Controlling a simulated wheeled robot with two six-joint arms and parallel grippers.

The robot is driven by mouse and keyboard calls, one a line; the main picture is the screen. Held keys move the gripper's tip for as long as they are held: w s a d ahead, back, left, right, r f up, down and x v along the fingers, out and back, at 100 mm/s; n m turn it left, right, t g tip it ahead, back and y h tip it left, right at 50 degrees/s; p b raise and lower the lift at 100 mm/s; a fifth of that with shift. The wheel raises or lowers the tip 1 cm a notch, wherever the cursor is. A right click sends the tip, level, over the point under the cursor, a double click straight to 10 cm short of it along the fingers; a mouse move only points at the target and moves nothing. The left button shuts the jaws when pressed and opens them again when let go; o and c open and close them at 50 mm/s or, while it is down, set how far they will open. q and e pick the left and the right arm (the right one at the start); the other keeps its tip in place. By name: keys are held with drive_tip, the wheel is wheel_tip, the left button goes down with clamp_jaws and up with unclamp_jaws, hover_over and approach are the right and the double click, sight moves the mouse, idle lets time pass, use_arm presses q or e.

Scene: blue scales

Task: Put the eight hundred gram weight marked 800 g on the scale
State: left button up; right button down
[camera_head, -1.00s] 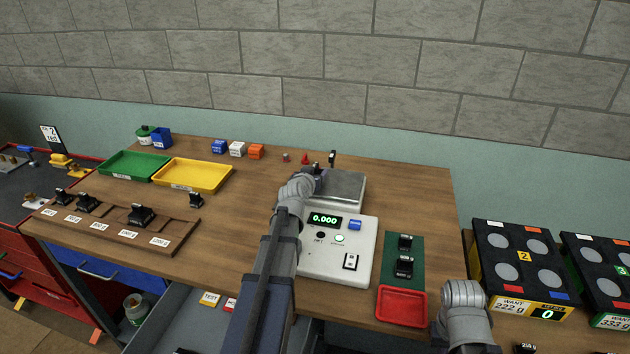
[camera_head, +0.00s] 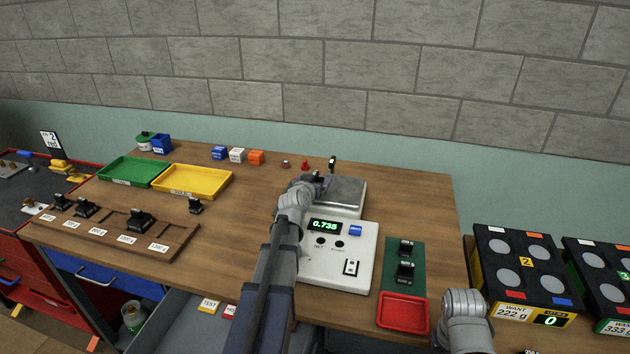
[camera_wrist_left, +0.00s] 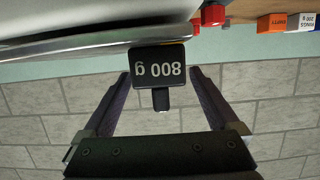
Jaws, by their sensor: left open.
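The black 800 g weight (camera_wrist_left: 159,58) is at the scale's pan, its label upside down in the left wrist view and its knob between my fingers. In the head view it is mostly hidden by my left wrist. My left gripper (camera_head: 320,184) is open, with its fingers (camera_wrist_left: 160,100) apart on both sides of the knob and a gap showing on each side. The scale (camera_head: 338,262) has a metal pan (camera_head: 347,191) at the back and its display (camera_head: 325,226) reads 0.735. My right gripper's fingers are not visible.
A green mat (camera_head: 403,278) with two black weights and a red tray (camera_head: 402,314) lie right of the scale. A wooden weight rack (camera_head: 181,240) stands left. Yellow (camera_head: 192,181) and green trays (camera_head: 133,171) are at the back left. Small colored blocks (camera_head: 237,152) stand near the back edge.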

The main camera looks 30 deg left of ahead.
use_arm(q)
drive_tip(key=shift+s+r, duration=0.1)
drive_tip(key=shift+r, duration=0.15)
drive_tip(key=p+v, duration=0.3)
drive_tip(key=v, duration=0.8)
drive_tip(key=shift+s+p, duration=0.35)
drive_tip(key=shift+d+r, duration=0.1)
